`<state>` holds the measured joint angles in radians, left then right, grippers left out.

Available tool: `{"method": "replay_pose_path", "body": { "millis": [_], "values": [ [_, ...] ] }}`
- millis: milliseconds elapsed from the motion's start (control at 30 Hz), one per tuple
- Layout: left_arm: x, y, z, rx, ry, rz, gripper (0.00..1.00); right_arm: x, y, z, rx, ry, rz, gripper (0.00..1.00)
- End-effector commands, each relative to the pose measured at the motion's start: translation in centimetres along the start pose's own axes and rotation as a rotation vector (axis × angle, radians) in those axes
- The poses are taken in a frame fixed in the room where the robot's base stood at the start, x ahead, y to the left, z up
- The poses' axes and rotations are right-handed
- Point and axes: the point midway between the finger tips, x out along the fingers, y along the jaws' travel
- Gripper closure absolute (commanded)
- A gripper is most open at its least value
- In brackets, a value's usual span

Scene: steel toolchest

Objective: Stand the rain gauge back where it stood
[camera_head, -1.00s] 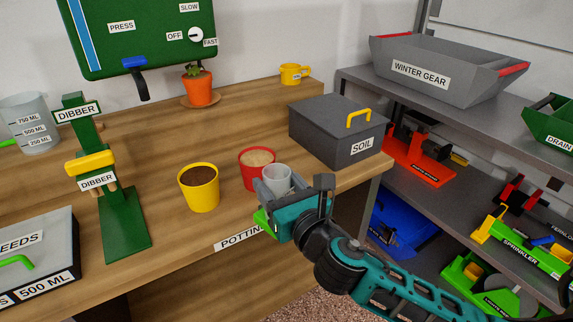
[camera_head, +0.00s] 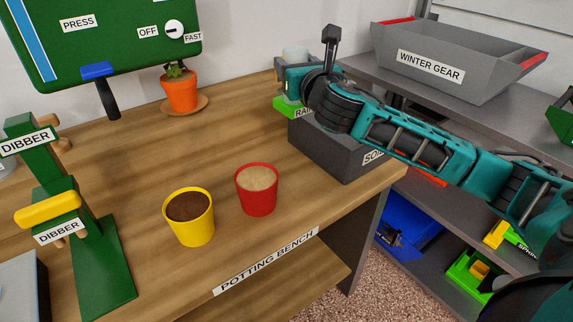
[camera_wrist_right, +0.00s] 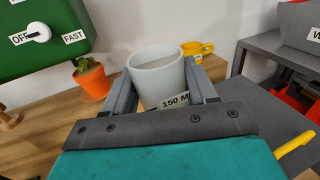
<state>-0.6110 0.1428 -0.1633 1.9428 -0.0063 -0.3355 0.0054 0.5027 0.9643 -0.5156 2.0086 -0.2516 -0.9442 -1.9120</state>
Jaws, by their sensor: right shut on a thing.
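The rain gauge is a pale translucent cup (camera_head: 296,53), held in my right gripper (camera_head: 297,66). In the right wrist view the cup (camera_wrist_right: 158,78) sits upright between the two grey fingers (camera_wrist_right: 160,84), with a "150 M…" label low on its side. In the head view the gripper is at the back right of the bench, beyond the grey soil box (camera_head: 335,150). My left gripper is not in view.
A red pot (camera_head: 256,199) and a yellow pot (camera_head: 190,228) stand at the bench front. A plant pot (camera_head: 180,95) stands at the back. A yellow mug (camera_wrist_right: 196,48) is behind the cup. The bench middle is clear.

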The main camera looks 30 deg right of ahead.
Motion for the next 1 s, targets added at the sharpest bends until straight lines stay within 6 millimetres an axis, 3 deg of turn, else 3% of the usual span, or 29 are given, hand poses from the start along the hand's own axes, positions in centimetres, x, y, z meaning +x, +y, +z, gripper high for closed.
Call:
{"method": "replay_pose_path", "body": {
  "millis": [167, 333, 500, 633, 800, 1000],
  "values": [
    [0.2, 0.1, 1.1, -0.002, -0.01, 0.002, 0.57, 0.0, 0.1, -2.1, -0.001, 0.003, 0.001, 0.8],
    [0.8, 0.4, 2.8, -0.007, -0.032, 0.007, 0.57, -0.1, 0.0, -6.8, 0.0, 0.006, 0.0, 0.8],
    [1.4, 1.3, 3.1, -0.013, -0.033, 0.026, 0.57, 0.0, 0.1, -11.2, 0.001, 0.005, 0.001, 0.8],
    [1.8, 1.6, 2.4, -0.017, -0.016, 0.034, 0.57, 0.0, 0.0, -13.4, 0.001, 0.002, 0.001, 0.8],
    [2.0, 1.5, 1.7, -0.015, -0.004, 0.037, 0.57, 0.0, 0.0, -14.5, 0.0, -0.001, 0.0, 0.8],
    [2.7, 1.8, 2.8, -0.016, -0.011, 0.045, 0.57, 0.0, 0.0, -18.0, 0.0, 0.003, 0.0, 0.8]
  ]
}}
